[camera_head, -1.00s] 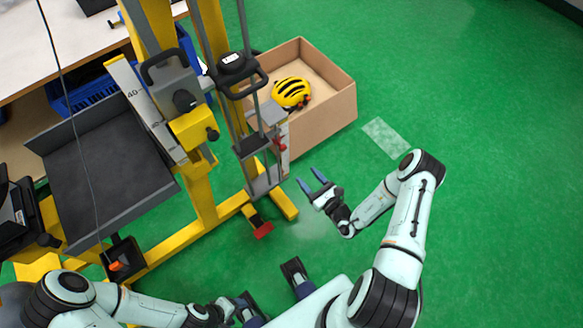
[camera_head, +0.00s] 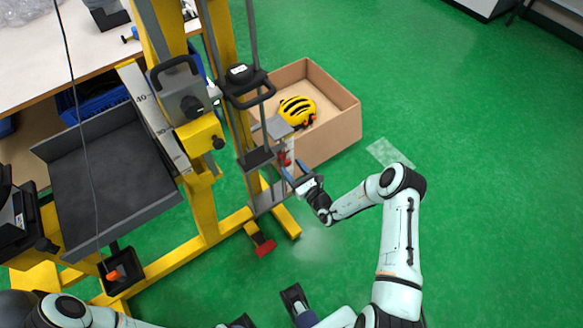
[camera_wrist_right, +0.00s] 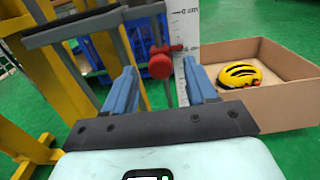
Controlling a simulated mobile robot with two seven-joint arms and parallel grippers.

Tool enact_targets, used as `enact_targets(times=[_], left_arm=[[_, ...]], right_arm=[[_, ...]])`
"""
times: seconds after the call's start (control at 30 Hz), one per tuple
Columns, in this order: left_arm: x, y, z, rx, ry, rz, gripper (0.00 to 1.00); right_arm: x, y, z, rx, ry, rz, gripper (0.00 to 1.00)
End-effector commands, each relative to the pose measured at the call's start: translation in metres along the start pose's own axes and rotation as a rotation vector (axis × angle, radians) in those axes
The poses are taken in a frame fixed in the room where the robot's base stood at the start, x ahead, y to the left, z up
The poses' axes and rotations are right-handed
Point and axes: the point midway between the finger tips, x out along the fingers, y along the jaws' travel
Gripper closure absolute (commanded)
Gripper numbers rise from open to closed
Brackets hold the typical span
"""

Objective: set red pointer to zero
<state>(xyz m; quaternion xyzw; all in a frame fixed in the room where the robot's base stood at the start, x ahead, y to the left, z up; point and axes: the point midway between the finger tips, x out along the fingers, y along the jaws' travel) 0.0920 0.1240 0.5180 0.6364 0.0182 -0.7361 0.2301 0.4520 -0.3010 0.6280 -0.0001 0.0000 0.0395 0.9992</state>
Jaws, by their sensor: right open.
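The red pointer (camera_head: 286,159) sits on a white vertical scale at the right side of the drop tower. In the right wrist view it is a red knob with a small arm (camera_wrist_right: 161,63) reaching right to the white scale (camera_wrist_right: 183,50). My right gripper (camera_head: 294,171) is open in front of the pointer. In the wrist view its blue fingers (camera_wrist_right: 160,82) stand left and right of the knob, which appears between them and beyond their tips; contact cannot be told.
A cardboard box (camera_head: 340,138) holding a yellow helmet (camera_head: 297,111) stands behind and right of the pointer. The yellow tower frame (camera_head: 205,200) and grey vertical rods stand left of my right gripper. Green floor (camera_head: 480,190) to the right is free.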

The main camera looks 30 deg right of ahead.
Motion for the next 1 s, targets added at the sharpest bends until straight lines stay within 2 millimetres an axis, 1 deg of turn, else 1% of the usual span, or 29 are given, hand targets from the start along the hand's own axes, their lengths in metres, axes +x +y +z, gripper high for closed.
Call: enact_targets(times=[0.03, 0.17, 0.43, 0.47, 0.5, 0.57, 0.6, 0.73, 0.83, 1.0], left_arm=[[0.001, 0.000, 0.000, 0.000, 0.001, 0.000, 0.37], [0.001, 0.000, -0.001, 0.000, 0.002, 0.001, 0.37], [0.001, 0.000, 0.000, 0.000, 0.001, 0.001, 0.37], [0.001, 0.000, 0.000, 0.000, 0.001, 0.001, 0.37], [0.001, 0.000, 0.000, 0.000, 0.001, 0.001, 0.37], [0.001, 0.000, 0.000, 0.000, 0.001, 0.001, 0.37], [0.001, 0.000, 0.000, 0.000, 0.001, 0.001, 0.37], [0.001, 0.000, 0.000, 0.000, 0.001, 0.001, 0.37], [-0.003, 0.001, 0.001, 0.000, -0.001, 0.000, 0.37], [-0.019, 0.006, 0.005, 0.000, -0.012, -0.001, 0.37]], right_arm=[[0.004, 0.000, 0.000, 0.000, -0.001, 0.000, 0.44], [0.011, 0.000, 0.000, 0.000, 0.001, -0.001, 0.44], [0.012, 0.000, 0.000, 0.001, 0.001, -0.001, 0.44], [0.011, 0.000, 0.000, 0.001, 0.001, -0.001, 0.53], [0.011, 0.000, 0.000, 0.001, 0.000, -0.001, 0.66], [0.011, 0.000, 0.000, 0.001, 0.000, -0.001, 0.86], [0.011, 0.000, 0.000, 0.000, 0.000, -0.001, 0.99], [0.011, 0.000, 0.000, 0.000, 0.000, -0.001, 1.00], [0.011, 0.000, 0.005, 0.000, 0.000, -0.001, 1.00], [0.011, -0.001, 0.027, 0.000, -0.001, -0.001, 1.00]])
